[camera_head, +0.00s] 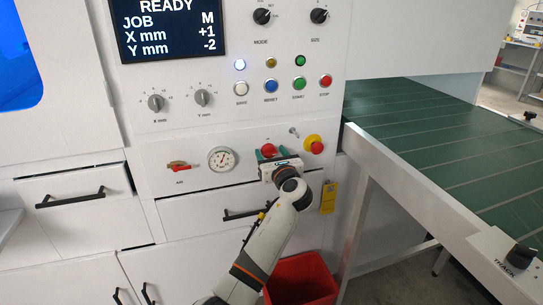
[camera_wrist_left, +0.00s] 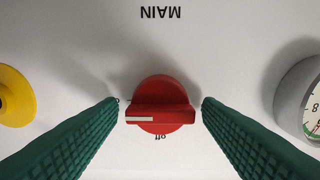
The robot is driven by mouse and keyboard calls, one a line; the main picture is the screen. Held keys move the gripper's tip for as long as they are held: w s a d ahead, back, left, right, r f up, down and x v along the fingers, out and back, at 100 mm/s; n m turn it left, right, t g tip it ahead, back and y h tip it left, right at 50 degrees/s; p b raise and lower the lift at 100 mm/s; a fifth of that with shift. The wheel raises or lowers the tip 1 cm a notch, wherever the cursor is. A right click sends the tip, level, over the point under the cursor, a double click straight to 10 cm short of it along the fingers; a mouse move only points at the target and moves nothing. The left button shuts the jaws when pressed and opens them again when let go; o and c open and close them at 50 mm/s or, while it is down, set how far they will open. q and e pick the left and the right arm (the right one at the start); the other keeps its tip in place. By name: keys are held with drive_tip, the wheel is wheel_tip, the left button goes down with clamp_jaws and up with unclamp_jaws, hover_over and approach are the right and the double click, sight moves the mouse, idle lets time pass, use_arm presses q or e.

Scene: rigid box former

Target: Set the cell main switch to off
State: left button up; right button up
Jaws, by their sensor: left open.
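The main switch is a red rotary knob (camera_wrist_left: 160,105) on the white panel, under an upside-down MAIN label (camera_wrist_left: 160,12) in the left wrist view. Its grip bar lies level there, with the white mark at its left end, toward a label mostly hidden by a finger. The "off" label (camera_wrist_left: 160,136) shows just below the knob. In the head view the knob (camera_head: 268,149) is partly covered by my left gripper (camera_head: 271,153). My left gripper (camera_wrist_left: 160,112) is open, its green fingers on either side of the knob, with small apparent gaps. My right gripper is not in view.
A round gauge (camera_head: 222,159) and a red air valve (camera_head: 179,166) are left of the switch. A red emergency button on yellow (camera_head: 314,144) is close on its right. A drawer handle (camera_head: 246,213) is below; a red bin (camera_head: 301,280) stands on the floor.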

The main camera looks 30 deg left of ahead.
use_arm(q)
drive_tip(key=c, duration=1)
drive_tip(key=shift+o, duration=0.2)
